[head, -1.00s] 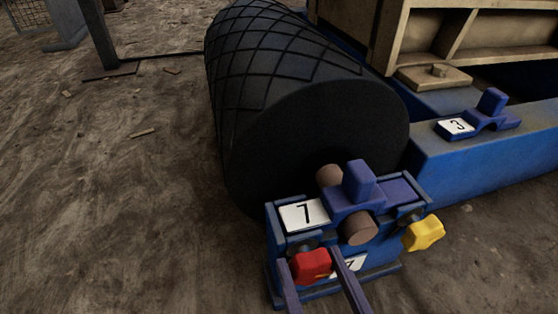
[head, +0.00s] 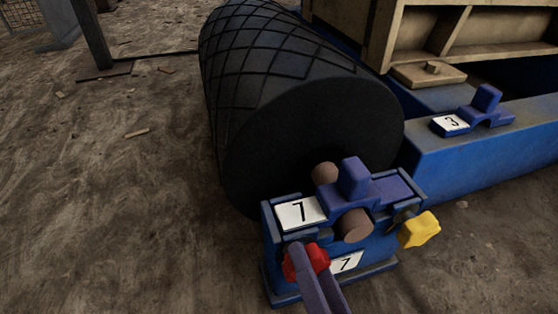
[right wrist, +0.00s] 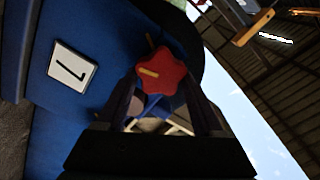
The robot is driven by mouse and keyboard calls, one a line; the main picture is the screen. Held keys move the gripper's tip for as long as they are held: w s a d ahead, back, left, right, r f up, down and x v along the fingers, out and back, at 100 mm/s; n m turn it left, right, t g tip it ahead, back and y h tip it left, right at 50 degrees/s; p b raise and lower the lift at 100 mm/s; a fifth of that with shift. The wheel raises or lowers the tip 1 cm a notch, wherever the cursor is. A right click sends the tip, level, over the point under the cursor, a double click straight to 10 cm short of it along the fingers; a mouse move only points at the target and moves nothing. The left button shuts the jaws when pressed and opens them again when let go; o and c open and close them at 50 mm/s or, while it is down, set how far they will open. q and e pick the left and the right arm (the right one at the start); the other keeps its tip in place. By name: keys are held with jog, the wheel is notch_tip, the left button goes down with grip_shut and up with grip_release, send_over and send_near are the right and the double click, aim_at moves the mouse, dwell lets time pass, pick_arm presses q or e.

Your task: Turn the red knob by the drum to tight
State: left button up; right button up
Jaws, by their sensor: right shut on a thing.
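The red knob (head: 318,257) sits on the front of the blue bearing block (head: 376,246) at the end of the black drum (head: 310,130). My right gripper (head: 307,256) reaches up from the bottom of the head view, its fingers shut on the red knob and partly covering it. In the right wrist view the star-shaped red knob (right wrist: 166,76) lies between the two dark fingers (right wrist: 162,82), with a yellowish mark on its face. My left gripper is not in view.
A yellow knob (head: 420,229) sticks out at the block's right side. White plates marked 7 (head: 300,212) are on the block. A blue frame (head: 470,160) with a part marked 3 (head: 451,122) lies to the right. The dirt floor at left is mostly clear.

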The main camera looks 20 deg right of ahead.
jog(key=shift+f+m, duration=0.15)
jog(key=shift+m, duration=1.95)
jog(key=shift+f+m, duration=0.15)
jog(key=shift+m, duration=1.95)
jog(key=o, duration=1.3)
jog(key=shift+s, duration=0.1)
jog(key=shift+o, duration=0.4)
